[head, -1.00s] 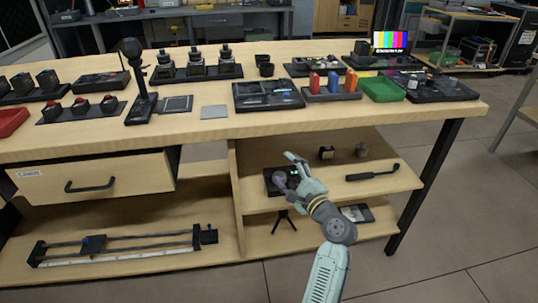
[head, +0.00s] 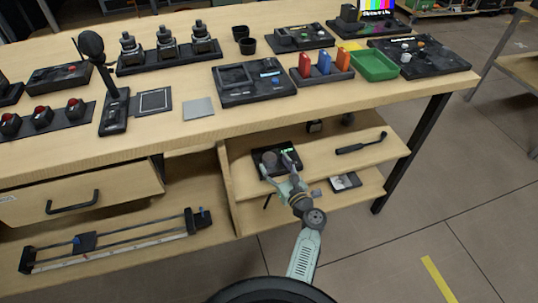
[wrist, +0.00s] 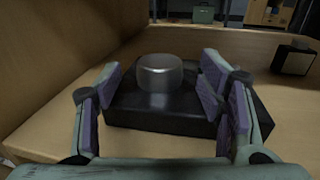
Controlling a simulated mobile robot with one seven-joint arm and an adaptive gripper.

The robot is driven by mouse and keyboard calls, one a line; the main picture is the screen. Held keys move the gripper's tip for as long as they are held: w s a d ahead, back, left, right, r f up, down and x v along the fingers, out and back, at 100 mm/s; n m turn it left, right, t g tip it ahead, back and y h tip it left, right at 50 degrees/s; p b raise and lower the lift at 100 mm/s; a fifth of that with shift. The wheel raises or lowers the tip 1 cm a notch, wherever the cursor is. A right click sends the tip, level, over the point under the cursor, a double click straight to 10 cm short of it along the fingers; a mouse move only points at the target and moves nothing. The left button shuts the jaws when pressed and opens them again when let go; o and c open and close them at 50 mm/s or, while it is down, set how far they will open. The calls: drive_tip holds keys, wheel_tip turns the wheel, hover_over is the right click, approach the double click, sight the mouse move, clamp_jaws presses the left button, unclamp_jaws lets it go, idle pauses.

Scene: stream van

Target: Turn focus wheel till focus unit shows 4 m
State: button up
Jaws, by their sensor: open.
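The focus unit (head: 260,153) is a black box on the middle shelf under the bench. It also shows in the wrist view (wrist: 150,121). Its focus wheel is a short grey knob (wrist: 160,73) on top, also visible in the head view (head: 270,158). A small green display (head: 287,150) is lit on the unit, but its digits are too small to read. My gripper (head: 279,166) is open at the unit. In the wrist view its fingers (wrist: 162,82) stand on either side of the wheel, with visible gaps to it.
The bench top above overhangs the shelf. A wooden side panel (head: 225,180) stands left of the unit. A black handled tool (head: 360,143) lies on the shelf to the right. A dark block with a pale face (wrist: 293,59) stands behind right in the wrist view.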

sight(272, 162)
drive_tip(key=shift+x, duration=2.3)
drive_tip(key=c, duration=1.2)
drive_tip(key=shift+o, duration=0.2)
drive_tip(key=shift+m+t+h+p, duration=0.45)
drive_tip(key=shift+m+h, duration=0.25)
drive_tip(key=shift+h, duration=0.3)
drive_tip(key=o, duration=1.2)
drive_tip(key=shift+c, duration=0.2)
drive_tip(key=v, duration=1.2)
